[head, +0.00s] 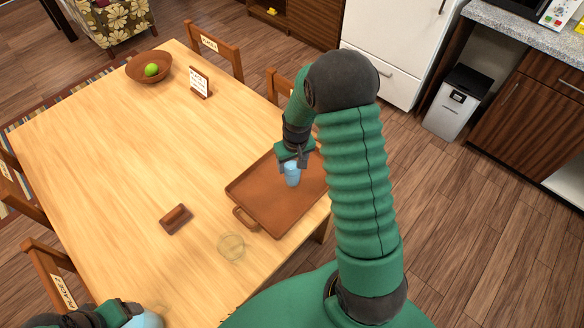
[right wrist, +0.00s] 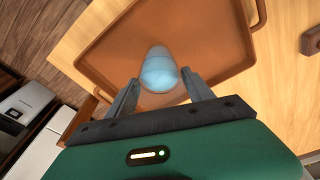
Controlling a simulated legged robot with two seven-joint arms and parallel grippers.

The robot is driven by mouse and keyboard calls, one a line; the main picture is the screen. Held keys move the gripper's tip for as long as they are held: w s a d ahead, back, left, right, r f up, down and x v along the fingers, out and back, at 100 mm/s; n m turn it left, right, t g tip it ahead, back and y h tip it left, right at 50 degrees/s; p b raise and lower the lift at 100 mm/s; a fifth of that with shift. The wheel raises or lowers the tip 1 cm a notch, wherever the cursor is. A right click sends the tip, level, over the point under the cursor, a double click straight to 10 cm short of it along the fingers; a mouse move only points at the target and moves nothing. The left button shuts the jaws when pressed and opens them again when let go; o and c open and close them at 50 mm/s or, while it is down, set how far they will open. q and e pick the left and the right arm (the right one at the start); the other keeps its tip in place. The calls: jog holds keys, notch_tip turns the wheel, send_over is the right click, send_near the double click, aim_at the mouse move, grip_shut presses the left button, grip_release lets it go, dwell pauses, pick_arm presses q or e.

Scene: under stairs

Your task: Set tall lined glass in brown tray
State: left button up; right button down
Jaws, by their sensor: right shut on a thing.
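The blue glass (head: 292,175) is upright between the fingers of my right gripper (head: 293,161), which is shut on it. It also shows between the two grey fingers (right wrist: 160,95) in the right wrist view, as a pale blue glass (right wrist: 158,72). The brown tray (head: 262,215) lies on the table's right side, directly under the glass. I cannot tell whether the glass base touches the tray floor. My left gripper (head: 125,314) is at the bottom left, partly cut off, beside a light blue rounded thing (head: 149,320); its fingers are not clear.
A clear round glass item (head: 231,247) and a small brown object (head: 176,218) are on the wooden table (head: 110,150) left of the tray. A brown bowl (head: 140,70) with a green fruit and a small sign (head: 199,82) stand farther back. The table's middle is clear.

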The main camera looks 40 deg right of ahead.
jog(key=shift+f, duration=1.6)
jog(key=shift+c, duration=2)
grip_release()
jog(key=shift+a, duration=0.1)
jog(key=shift+r, duration=0.35)
notch_tip(320, 180, up, 11)
jog(key=s+a, duration=0.1)
jog(key=s, duration=0.1)
jog(key=s+a+n, duration=0.1)
jog(key=s+a, duration=0.1)
jog(key=a, duration=0.3)
jog(key=s+a+r+n, duration=0.1)
jog(key=s+a, duration=0.2)
jog(key=a, duration=0.3)
jog(key=s+a+n+t, duration=0.1)
jog(key=s+a, duration=0.2)
jog(key=a, duration=0.3)
jog(key=shift+a+r+y, duration=0.2)
jog(key=shift+r+y, duration=0.2)
